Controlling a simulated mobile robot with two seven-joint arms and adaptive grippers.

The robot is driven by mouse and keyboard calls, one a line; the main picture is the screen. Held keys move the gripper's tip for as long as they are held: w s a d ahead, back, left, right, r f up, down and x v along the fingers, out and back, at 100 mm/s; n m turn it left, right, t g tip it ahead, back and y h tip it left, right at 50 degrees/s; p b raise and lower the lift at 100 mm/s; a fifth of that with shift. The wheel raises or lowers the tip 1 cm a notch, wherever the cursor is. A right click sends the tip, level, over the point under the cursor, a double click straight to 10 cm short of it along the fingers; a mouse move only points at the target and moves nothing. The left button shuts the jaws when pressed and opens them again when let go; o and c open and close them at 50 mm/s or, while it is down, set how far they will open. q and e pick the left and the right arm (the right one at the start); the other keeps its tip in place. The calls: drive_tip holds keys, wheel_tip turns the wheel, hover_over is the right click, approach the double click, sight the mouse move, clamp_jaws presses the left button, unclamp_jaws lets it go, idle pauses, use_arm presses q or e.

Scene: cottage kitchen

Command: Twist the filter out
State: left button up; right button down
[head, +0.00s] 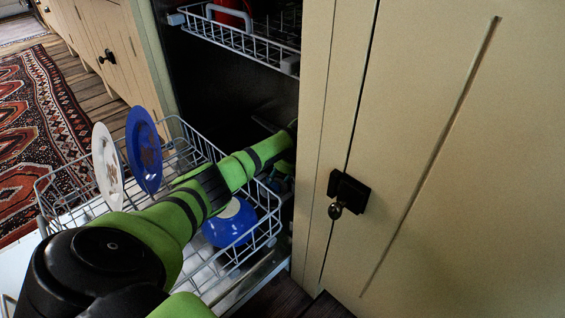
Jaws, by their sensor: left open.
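The filter is not visible in the head view; the dark floor of the dishwasher tub (215,100) is hidden behind my arm and the lower rack. My left arm reaches from the lower left across the rack into the tub. My left gripper (279,181) shows only dimly there, low beside that edge. It is open, and I see nothing held in it. Its fingertips are hard to make out. My right gripper is not in view.
The lower rack (190,133) is pulled out, holding a white plate (107,167), a blue plate (144,150) and a blue bowl (229,222) close to my forearm. The upper rack (240,40) holds a red item. A cream cabinet (440,150) with a dark knob blocks the right.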

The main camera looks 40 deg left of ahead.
sight(276, 180)
use_arm(q)
drive_tip(key=b+x, duration=0.2)
drive_tip(key=x, duration=0.1)
drive_tip(key=shift+f, duration=0.15)
drive_tip(key=shift+a+f+b, duration=0.3)
drive_tip(key=shift+f+b, duration=0.15)
drive_tip(key=shift+f, duration=0.1)
clamp_jaws()
drive_tip(key=c, duration=0.8)
unclamp_jaws()
clamp_jaws()
drive_tip(key=shift+w+d+n+g, duration=0.1)
drive_tip(key=shift+n+g, duration=0.2)
drive_tip(key=shift+n, duration=0.4)
drive_tip(key=shift+n+g, duration=0.3)
drive_tip(key=shift+n, duration=0.6)
